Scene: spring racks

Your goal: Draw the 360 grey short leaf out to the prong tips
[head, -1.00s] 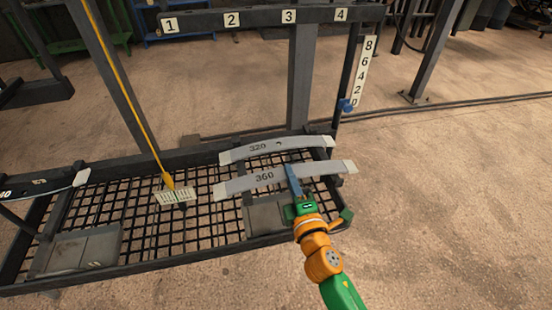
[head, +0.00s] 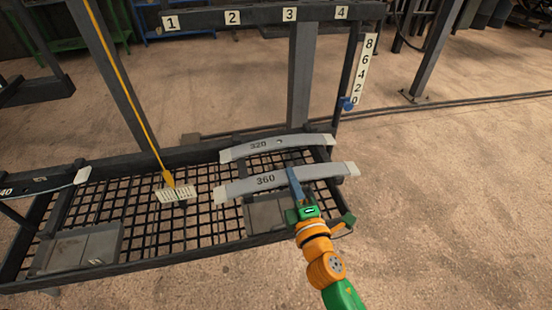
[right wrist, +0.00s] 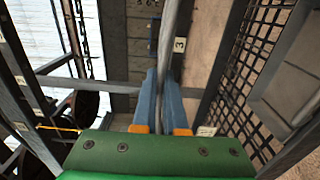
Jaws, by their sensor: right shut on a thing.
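The grey 360 leaf (head: 265,181) is a slightly curved bar with pale end pieces, lying over the right part of the mesh rack in the head view. My right gripper (head: 293,178) is shut on it right of the printed number. In the right wrist view the blue fingers of my right gripper (right wrist: 164,105) close on the leaf (right wrist: 168,40), seen edge-on. The grey 320 leaf (head: 275,147) lies just behind it, apart from it. The prongs under the leaves are mostly hidden, so I cannot make out their tips. My left gripper is not in view.
The mesh rack (head: 130,210) has a dark raised frame. A yellow rod (head: 128,95) hangs down to a pale ribbed tag (head: 174,194). Another leaf (head: 50,185) lies at the left edge. Posts carry a numbered beam (head: 258,17) and a scale (head: 363,70). Open floor lies to the right.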

